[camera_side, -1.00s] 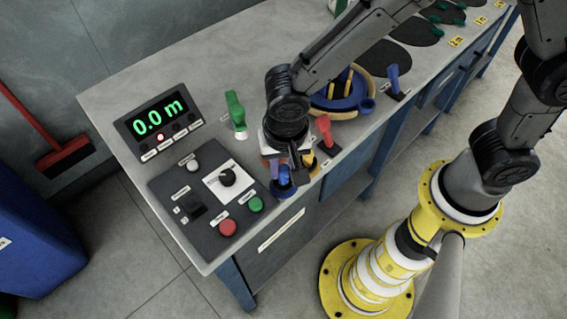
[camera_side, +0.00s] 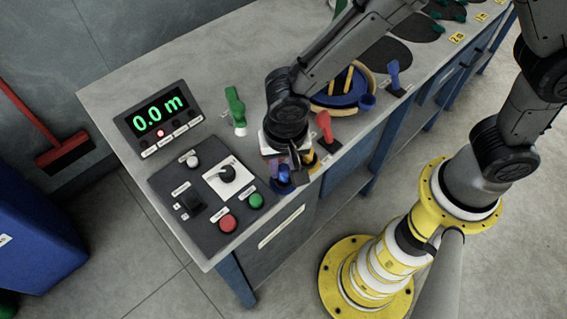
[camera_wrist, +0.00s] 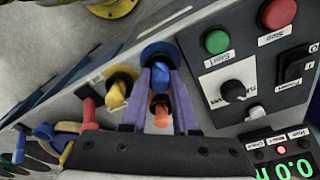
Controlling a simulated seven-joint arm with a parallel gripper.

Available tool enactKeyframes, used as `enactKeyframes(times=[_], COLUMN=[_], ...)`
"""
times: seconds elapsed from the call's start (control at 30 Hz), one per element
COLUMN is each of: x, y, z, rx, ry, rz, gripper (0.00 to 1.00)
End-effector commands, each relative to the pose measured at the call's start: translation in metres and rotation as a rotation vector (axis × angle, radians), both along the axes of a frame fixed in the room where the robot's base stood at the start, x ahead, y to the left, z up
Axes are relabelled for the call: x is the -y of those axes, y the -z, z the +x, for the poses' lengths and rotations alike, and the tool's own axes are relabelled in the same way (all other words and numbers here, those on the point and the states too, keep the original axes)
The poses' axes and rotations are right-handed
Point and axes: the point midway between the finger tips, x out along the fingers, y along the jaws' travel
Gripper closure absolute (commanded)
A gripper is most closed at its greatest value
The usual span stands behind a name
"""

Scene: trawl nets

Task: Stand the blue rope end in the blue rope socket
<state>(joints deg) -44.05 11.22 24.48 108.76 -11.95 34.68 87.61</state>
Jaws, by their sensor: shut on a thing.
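My gripper (camera_wrist: 165,98) points down at the near edge of the bench, its two purple fingers closed on the blue rope end (camera_wrist: 160,74). An orange piece (camera_wrist: 160,110) also shows between the fingers, nearer the wrist camera. The blue rope socket (camera_wrist: 158,48) is a blue ring directly beyond the fingertips. In the side view the socket (camera_side: 284,187) is right below my gripper, beside the control panel. The rope end appears over or within the ring; the fingers hide its lower end, so I cannot tell how deep it sits.
A yellow rope end (camera_wrist: 116,94) stands in a socket beside my gripper. The control panel (camera_side: 180,165) with buttons and the display (camera_side: 158,117) reading 0.0 m lie left.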

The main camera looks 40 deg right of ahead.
Motion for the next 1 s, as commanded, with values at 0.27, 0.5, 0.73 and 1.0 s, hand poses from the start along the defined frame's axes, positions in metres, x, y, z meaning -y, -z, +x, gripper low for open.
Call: enactKeyframes(times=[0.27, 0.5, 0.73, 1.0], x=[0.0, 0.0, -0.001, -0.005], y=[0.002, 0.002, -0.006, -0.055], z=[0.0, 0.0, 0.0, -0.005], rx=[0.001, 0.001, 0.003, 0.005], ry=[0.0, 0.0, 0.001, 0.0], rz=[0.001, 0.001, 0.002, 0.005], gripper=[0.47, 0.37, 0.37, 0.37])
